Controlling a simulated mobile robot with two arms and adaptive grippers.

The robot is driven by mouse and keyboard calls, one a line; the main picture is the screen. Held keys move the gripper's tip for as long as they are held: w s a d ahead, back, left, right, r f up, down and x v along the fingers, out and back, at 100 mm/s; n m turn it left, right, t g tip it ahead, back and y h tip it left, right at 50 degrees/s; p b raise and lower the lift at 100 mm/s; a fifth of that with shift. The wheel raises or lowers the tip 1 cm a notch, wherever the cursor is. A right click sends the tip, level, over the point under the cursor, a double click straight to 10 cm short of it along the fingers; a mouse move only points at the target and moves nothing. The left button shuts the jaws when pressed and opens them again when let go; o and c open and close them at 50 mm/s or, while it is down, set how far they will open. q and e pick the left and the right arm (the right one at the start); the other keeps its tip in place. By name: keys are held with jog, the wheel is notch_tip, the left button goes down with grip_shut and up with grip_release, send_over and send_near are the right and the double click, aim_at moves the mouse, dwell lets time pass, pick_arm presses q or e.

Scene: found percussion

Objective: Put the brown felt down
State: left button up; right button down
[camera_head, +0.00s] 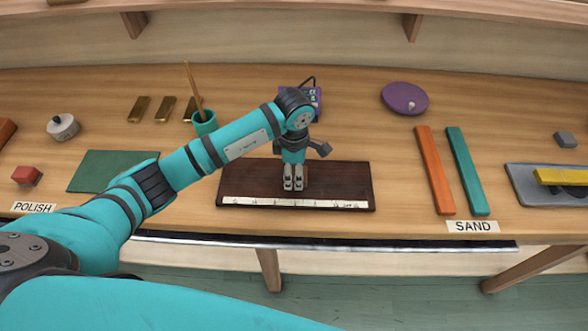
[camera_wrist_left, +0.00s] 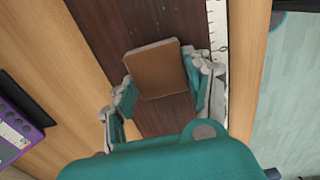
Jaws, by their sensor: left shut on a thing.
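My left gripper (camera_head: 293,184) points down over the dark wooden board (camera_head: 345,183), which has a white ruled strip along its front edge. In the left wrist view the brown felt (camera_wrist_left: 157,70), a flat-faced brown block, sits between the two fingers of the left gripper (camera_wrist_left: 163,88), which are shut on it. The dark board (camera_wrist_left: 110,28) lies behind it there. I cannot tell whether the felt touches the board. In the head view the fingers and arm mostly hide the felt. My right gripper is not in view.
A purple device (camera_head: 314,100) stands behind the board. To the left are a green mat (camera_head: 105,171), a red block (camera_head: 27,175) and a teal cup (camera_head: 204,123). To the right are an orange bar (camera_head: 435,170), a teal bar (camera_head: 467,170) and a grey tray (camera_head: 522,188).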

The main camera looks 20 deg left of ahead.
aim_at(294, 174)
pick_arm(q)
jog(key=shift+f, duration=0.15)
jog(key=o, duration=0.7)
jog(key=shift+o, duration=1)
jog(key=shift+r, duration=0.3)
notch_tip(294, 174, up, 12)
jog(key=b, duration=0.3)
jog(key=shift+b, duration=0.4)
jog(key=shift+f, duration=0.15)
